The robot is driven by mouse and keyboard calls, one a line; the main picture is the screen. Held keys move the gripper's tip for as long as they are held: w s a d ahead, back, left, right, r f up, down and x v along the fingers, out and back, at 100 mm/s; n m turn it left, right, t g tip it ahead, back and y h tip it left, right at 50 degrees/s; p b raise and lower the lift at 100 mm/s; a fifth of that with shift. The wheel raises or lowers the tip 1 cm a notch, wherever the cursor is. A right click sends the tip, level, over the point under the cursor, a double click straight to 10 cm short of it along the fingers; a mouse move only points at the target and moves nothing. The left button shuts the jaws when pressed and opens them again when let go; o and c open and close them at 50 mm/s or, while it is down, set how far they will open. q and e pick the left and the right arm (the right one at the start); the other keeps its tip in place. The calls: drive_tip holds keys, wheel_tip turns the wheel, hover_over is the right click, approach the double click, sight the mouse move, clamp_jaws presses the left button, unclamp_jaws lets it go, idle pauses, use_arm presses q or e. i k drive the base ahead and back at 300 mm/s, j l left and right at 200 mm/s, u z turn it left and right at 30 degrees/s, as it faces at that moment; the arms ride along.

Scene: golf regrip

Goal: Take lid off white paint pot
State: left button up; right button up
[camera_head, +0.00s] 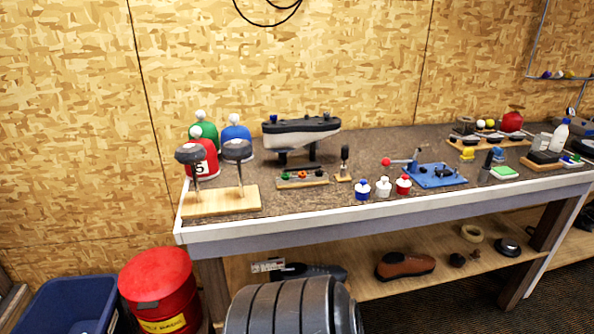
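A small white paint pot (383,187) stands upright near the front edge of the workbench (330,222). It is between a similar blue pot (362,190) on its left and a red pot (403,186) on its right. The white pot has a small rounded top piece, and its lid appears to be on, but it is too small to tell for sure. Neither of my grippers is in view.
A blue fixture (436,176) stands behind the red pot. Golf clubs stand on a wooden block (221,202) at the bench's left. A red waste can (160,290) and blue bin (68,306) are on the floor. A dark ribbed shape (290,308) is in front.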

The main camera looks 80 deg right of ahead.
sight(384, 184)
drive_tip(key=z, duration=3.3)
